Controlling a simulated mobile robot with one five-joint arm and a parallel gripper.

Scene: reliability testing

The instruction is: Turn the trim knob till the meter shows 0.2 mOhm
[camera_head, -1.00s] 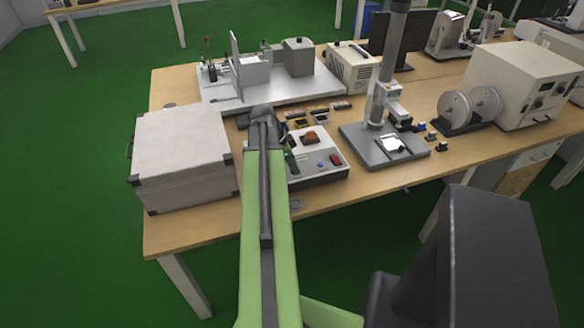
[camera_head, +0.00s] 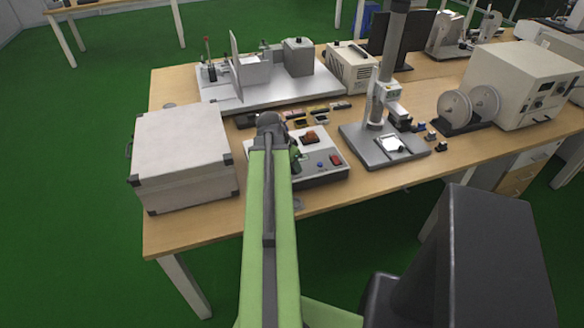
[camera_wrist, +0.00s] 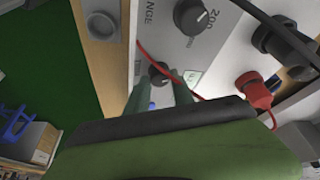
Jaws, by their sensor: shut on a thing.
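The trim knob (camera_wrist: 158,72) is a small dark knob on the grey instrument panel (camera_wrist: 172,45) in the wrist view. My gripper (camera_wrist: 162,80) is shut on it, with one green finger on each side. In the head view the instrument (camera_head: 325,178) sits near the table's front edge, and my arm hides its left part and the knob. A small pale label or window (camera_wrist: 193,78) lies right of the fingers; I cannot make out any reading on it, and no meter value is legible in either view.
A larger range knob (camera_wrist: 190,17) sits above the trim knob. A red plug (camera_wrist: 255,90), a black plug (camera_wrist: 282,45) and a red lead crossing the panel are close to the fingers. A white case (camera_head: 185,155) stands left of the instrument and a stand (camera_head: 385,150) right of it.

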